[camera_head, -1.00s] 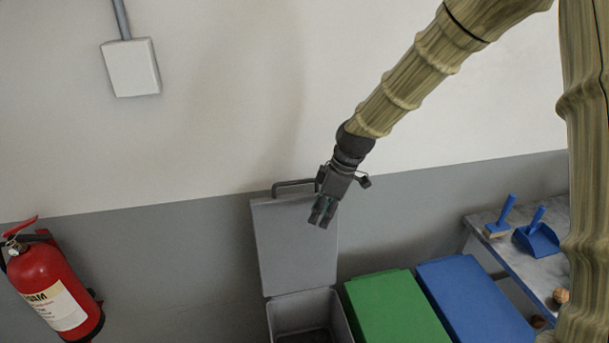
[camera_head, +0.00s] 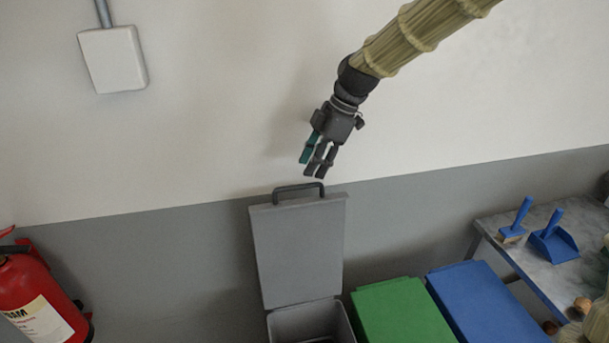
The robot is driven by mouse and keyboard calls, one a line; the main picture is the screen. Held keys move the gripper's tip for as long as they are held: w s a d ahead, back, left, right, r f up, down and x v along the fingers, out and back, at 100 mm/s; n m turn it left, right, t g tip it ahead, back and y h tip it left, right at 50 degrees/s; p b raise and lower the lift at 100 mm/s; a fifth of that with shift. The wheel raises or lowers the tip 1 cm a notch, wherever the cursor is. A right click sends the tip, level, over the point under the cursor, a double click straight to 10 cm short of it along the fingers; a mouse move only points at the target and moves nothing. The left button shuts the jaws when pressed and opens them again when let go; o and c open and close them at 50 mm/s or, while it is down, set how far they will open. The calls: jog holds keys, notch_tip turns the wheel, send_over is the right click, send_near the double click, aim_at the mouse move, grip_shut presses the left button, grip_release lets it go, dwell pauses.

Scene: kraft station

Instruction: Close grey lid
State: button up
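The grey lid (camera_head: 298,250) stands open and upright at the back of the grey bin (camera_head: 305,324), against the wall. Its dark handle (camera_head: 298,187) is along its top edge. The bin's mouth is partly in view at the bottom edge. My gripper (camera_head: 314,170) points down just above the handle in the picture. A small gap shows between the fingertips and the handle, and nothing is held. The fingers look parted, with one teal finger at the left.
A green lid (camera_head: 403,313) and a blue lid (camera_head: 487,303) lie flat to the right. A table (camera_head: 560,275) holds a blue brush (camera_head: 515,222) and dustpan (camera_head: 553,240). A red extinguisher (camera_head: 38,297) hangs at left, and a white box (camera_head: 112,58) is on the wall.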

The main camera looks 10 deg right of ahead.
aim_at(303, 185)
jog(key=p+x, duration=0.1)
jog(key=x, duration=0.2)
jog(key=shift+s+a+f, duration=0.1)
jog(key=shift+a+f, duration=0.1)
jog(key=shift+x, duration=0.9)
jog(key=shift+c, duration=0.4)
grip_shut()
